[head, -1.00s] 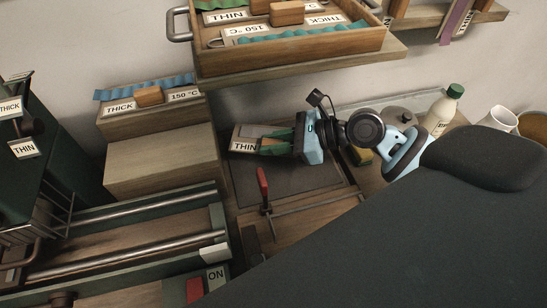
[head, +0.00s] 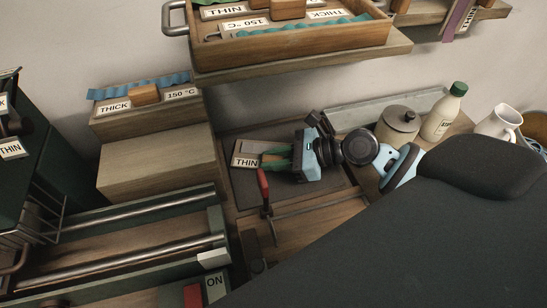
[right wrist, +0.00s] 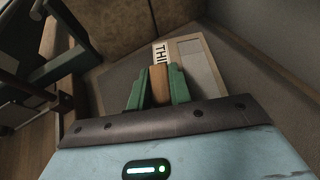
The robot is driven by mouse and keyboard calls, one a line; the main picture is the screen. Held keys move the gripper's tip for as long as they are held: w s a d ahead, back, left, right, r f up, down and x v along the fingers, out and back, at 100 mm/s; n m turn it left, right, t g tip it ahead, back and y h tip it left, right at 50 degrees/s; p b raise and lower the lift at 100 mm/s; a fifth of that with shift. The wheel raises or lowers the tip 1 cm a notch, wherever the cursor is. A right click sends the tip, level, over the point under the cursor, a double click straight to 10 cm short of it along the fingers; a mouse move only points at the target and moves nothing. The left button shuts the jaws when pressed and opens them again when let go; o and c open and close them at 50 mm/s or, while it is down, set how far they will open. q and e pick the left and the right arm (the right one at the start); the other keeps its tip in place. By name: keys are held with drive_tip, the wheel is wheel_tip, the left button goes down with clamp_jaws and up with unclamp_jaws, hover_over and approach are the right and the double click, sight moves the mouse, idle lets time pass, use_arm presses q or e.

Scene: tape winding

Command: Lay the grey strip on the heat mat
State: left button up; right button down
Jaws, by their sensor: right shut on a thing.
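The grey strip (head: 254,147) lies on a small wooden board with a THIN label (head: 246,162). It also shows in the right wrist view (right wrist: 194,60), beside the label. My right gripper (head: 277,158) has green fingers shut on the board's wooden grip block (right wrist: 160,87). The fingers hide part of the board. The heat mat (head: 320,193) is the dark grey sheet under the board and gripper. The board is over the mat's back left part; I cannot tell whether it touches it. My left gripper is not in view.
A red-handled clamp (head: 263,186) stands at the mat's front left. A wooden step block (head: 155,160) is to the left, and a tray (head: 290,50) on a shelf is above. A lidded pot (head: 398,125), a bottle (head: 445,112) and a white jug (head: 498,123) stand at right.

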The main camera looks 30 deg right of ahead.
drive_tip(key=shift+f, duration=0.15)
drive_tip(key=c, duration=1.3)
unclamp_jaws()
drive_tip(key=shift+s+d+r, duration=0.15)
drive_tip(key=shift+r, duration=0.1)
drive_tip(key=v, duration=1.1)
drive_tip(key=shift+s+d+r, duration=0.1)
drive_tip(key=shift+d+r, duration=0.05)
drive_tip(key=shift+d, duration=0.05)
